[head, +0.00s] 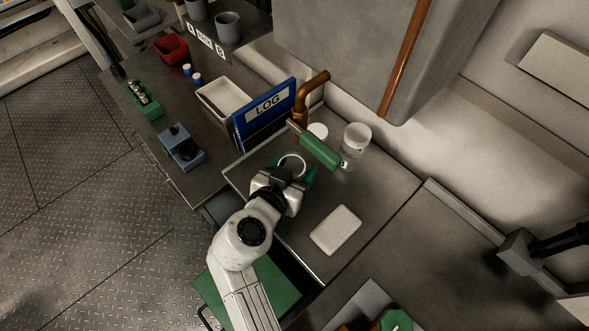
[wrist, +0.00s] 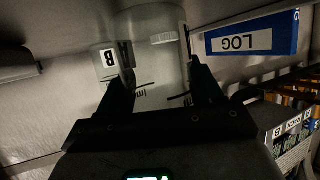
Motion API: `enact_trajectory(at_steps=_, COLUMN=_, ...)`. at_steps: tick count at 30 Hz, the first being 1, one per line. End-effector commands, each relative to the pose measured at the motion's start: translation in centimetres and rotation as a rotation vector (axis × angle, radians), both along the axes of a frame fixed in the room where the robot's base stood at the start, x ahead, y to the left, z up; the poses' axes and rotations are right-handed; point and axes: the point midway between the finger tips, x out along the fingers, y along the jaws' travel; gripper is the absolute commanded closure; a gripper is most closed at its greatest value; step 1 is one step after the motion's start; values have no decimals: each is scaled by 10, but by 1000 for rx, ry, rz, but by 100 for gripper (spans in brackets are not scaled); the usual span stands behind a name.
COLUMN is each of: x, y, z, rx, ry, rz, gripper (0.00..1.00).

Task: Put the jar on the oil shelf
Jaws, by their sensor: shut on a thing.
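My gripper (head: 291,178) is over the steel counter, shut on a clear jar. The jar's round rim (head: 292,161) shows between the fingers in the head view, and most of its body is hidden by the gripper. In the wrist view my gripper (wrist: 155,80) has a finger on each side of the clear jar (wrist: 150,95), which carries dark printed marks. A second clear container (head: 356,142) with a pale top stands farther back to the right. I cannot tell which surface is the oil shelf, or whether the held jar touches the counter.
A white flat pad (head: 336,230) lies at the right. A white bin (head: 222,98) and a blue device (head: 181,147) are at the left.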

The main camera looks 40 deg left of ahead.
Motion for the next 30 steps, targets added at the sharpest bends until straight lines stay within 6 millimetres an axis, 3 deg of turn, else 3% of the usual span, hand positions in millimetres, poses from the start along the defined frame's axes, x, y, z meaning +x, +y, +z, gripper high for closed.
enact_trajectory(at_steps=8, x=0, y=0, z=-2, rx=0, ry=-1, rz=0, gripper=79)
enact_trajectory(at_steps=9, x=0, y=0, z=-1, rx=0, ry=-1, rz=0, gripper=33)
enact_trajectory(at_steps=16, x=0, y=0, z=0, rx=0, ry=-1, rz=0, gripper=11)
enact_trajectory(at_steps=26, x=0, y=0, z=3, rx=0, ry=-1, rz=0, gripper=10)
enact_trajectory(at_steps=30, x=-15, y=-4, z=9, rx=-1, ry=-1, rz=4, gripper=10)
